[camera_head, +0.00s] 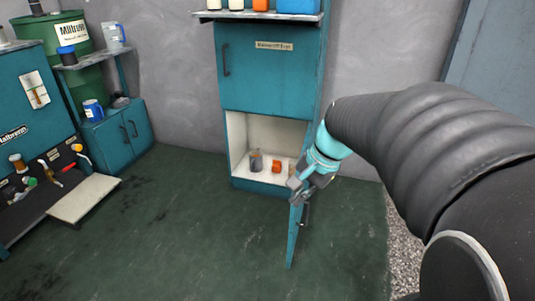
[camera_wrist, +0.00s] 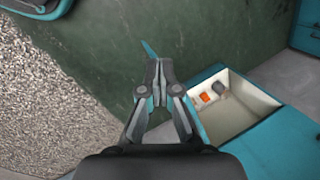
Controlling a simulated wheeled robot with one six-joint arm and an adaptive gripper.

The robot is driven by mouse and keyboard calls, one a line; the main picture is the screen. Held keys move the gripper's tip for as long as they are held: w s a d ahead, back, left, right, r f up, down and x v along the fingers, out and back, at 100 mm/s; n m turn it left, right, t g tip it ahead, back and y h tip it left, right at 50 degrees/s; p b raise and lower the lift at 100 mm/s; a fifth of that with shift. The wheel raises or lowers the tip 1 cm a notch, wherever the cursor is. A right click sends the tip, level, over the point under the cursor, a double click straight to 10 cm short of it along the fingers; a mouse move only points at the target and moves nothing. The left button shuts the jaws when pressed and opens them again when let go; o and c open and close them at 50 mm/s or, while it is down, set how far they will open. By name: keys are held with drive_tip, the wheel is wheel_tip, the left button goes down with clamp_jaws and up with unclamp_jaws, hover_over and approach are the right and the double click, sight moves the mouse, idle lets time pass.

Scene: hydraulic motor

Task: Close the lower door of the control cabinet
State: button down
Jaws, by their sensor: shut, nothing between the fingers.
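The teal control cabinet (camera_head: 265,95) stands against the back wall. Its lower door (camera_head: 293,240) is wide open, hinged at the right side and pointing toward me, seen nearly edge-on. A handle shows on its right face. My gripper (camera_head: 300,192) is shut and empty, close to the upper part of the open door; I cannot tell whether they touch. In the wrist view my shut gripper (camera_wrist: 158,70) points down, with a thin teal piece of the lower door (camera_wrist: 149,48) just beyond the fingertips. The open compartment (camera_wrist: 250,95) lies to the right there.
The compartment holds a dark jar (camera_head: 256,161) and an orange item (camera_head: 277,167). The cabinet's upper door is shut. A workbench (camera_head: 85,199) and small cabinet (camera_head: 118,138) stand left. Green floor (camera_head: 190,230) is clear in front; gravel (camera_head: 405,240) lies right.

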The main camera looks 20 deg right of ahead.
drive_tip(key=w+d+f+m+t+y+p, duration=0.1)
drive_tip(key=w+d+f+m+y, duration=0.2)
drive_tip(key=d, duration=0.4)
drive_tip(key=w+d+f+m, duration=0.3)
drive_tip(key=w+d+m, duration=0.1)
drive_tip(key=d+m, duration=0.2)
drive_tip(key=w+d+f+m+t+y+p, duration=0.1)
drive_tip(key=w+d+f+m+y, duration=0.2)
drive_tip(key=d, duration=0.4)
drive_tip(key=w+a+f+m+h+b, duration=0.1)
drive_tip(key=w+a+f, duration=0.5)
drive_tip(key=a, duration=0.3)
drive_tip(key=shift+a+f, duration=0.25)
drive_tip(key=shift+f, duration=0.1)
drive_tip(key=shift+w, duration=0.2)
